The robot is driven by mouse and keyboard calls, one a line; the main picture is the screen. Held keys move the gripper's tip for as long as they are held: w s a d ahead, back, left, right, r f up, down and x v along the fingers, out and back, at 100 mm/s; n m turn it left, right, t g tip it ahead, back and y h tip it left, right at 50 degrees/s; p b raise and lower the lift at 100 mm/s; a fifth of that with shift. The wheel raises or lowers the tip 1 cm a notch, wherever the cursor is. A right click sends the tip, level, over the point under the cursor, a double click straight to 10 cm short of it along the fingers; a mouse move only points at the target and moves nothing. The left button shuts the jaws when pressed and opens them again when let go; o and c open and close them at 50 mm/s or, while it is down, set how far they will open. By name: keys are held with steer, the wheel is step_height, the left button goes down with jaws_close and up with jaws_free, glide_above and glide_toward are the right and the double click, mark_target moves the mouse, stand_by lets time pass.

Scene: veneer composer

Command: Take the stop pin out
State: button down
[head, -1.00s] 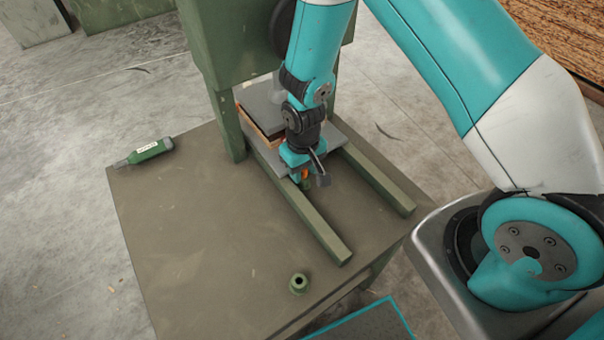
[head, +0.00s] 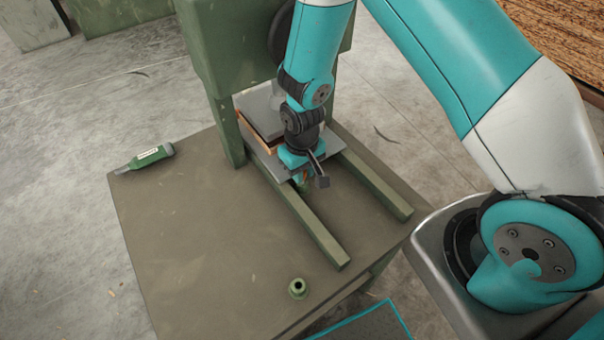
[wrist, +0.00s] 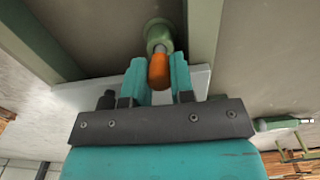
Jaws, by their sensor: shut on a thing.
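The stop pin (wrist: 159,72), with an orange head and a short grey shaft, is between the two teal fingers of my gripper (wrist: 157,76) in the wrist view. My gripper is shut on its head. The shaft points at a round green socket (wrist: 158,32) and overlaps it in the picture; I cannot tell how deep it sits. In the head view my gripper (head: 303,176) is low over the table, between two green rails, and mostly hides the pin and that socket.
The left rail (head: 315,230) and right rail (head: 375,185) run forward from a green press frame (head: 230,130) with a grey plate and stacked sheets. A second green socket (head: 298,288) stands at the table's front. A green bottle-like tool (head: 148,157) lies at the left edge.

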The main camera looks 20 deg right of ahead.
steer(key=shift+r+p, duration=1.85)
steer(key=shift+r, duration=0.75)
